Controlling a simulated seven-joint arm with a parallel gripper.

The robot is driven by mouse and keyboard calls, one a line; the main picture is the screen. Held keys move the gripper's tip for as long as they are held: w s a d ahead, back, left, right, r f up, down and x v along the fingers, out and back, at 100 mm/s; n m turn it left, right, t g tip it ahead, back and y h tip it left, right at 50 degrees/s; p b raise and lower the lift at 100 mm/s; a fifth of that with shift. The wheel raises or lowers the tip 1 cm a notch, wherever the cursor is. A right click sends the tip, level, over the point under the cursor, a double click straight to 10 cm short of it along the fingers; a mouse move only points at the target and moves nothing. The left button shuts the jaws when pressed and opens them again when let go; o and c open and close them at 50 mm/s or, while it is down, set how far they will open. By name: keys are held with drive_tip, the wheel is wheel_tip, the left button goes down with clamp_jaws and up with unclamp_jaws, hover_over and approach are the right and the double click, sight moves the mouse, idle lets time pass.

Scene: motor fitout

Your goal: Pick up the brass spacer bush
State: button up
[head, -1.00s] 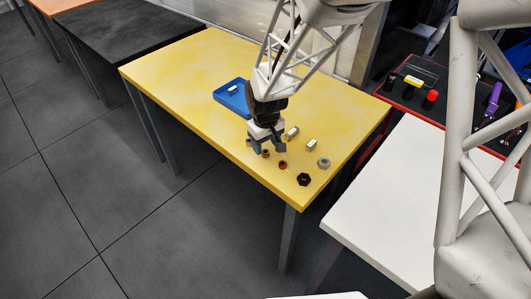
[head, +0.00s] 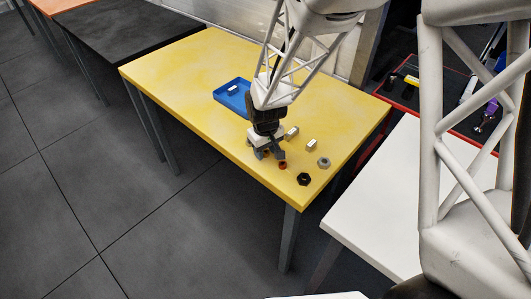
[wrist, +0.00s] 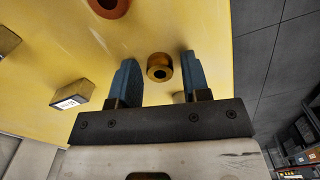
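The brass spacer bush (wrist: 160,67) is a short gold-coloured ring with a dark bore. In the wrist view it lies on the yellow table between the two fingertips of my gripper (wrist: 158,78). The gripper is open, with visible gaps between the bush and both blue-grey fingers. In the head view my gripper (head: 267,154) is low over the near part of the table and largely hides the bush.
A copper-red bush (head: 283,165) lies just right of my gripper. A black nut (head: 303,180), a grey nut (head: 324,162) and two metal blocks (head: 292,132) (head: 311,145) are nearby. A blue tray (head: 222,96) holding a pale piece stands behind. The yellow table's (head: 180,75) left side is clear.

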sight(266, 151)
drive_tip(key=c, duration=0.7)
drive_tip(key=shift+r, duration=0.2)
drive_tip(key=shift+r, duration=0.55)
wheel_tip(266, 151, up, 2)
drive_tip(key=shift+r, duration=0.1)
drive_tip(key=s+d+r, duration=0.1)
drive_tip(key=s+d, duration=0.3)
drive_tip(key=s, duration=1.1)
drive_tip(key=shift+s+r, duration=0.15)
drive_tip(key=shift+s, duration=0.1)
